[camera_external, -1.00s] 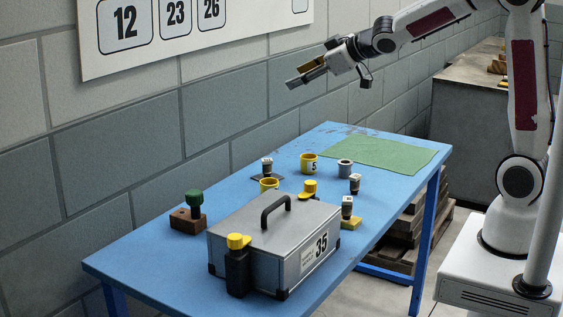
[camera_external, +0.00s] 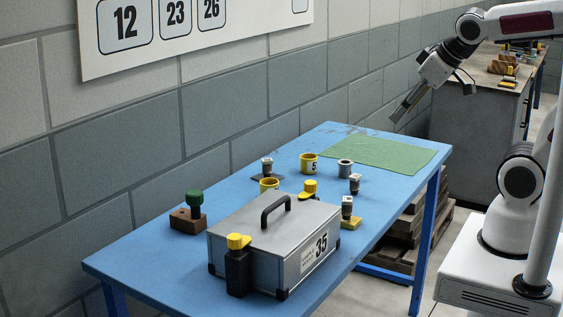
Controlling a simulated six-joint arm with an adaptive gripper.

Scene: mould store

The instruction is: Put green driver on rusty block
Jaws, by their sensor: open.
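The green driver (camera_external: 194,198), with a green head and dark lower part, stands upright at the left of the blue table. Its lower end meets the top of the rusty brown block (camera_external: 184,223); it appears to stand on or in it, and I cannot tell how it is seated. My gripper (camera_external: 401,112) is open and empty, high above the far right end of the table, pointing down and left. It is far from the driver and the block.
A grey metal case (camera_external: 236,232) with a handle fills the table's near middle, beside the block. A black post with a yellow cap (camera_external: 239,242) stands at its front. Yellow cups (camera_external: 309,163) and several small fittings stand behind. The green mat (camera_external: 385,153) is clear.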

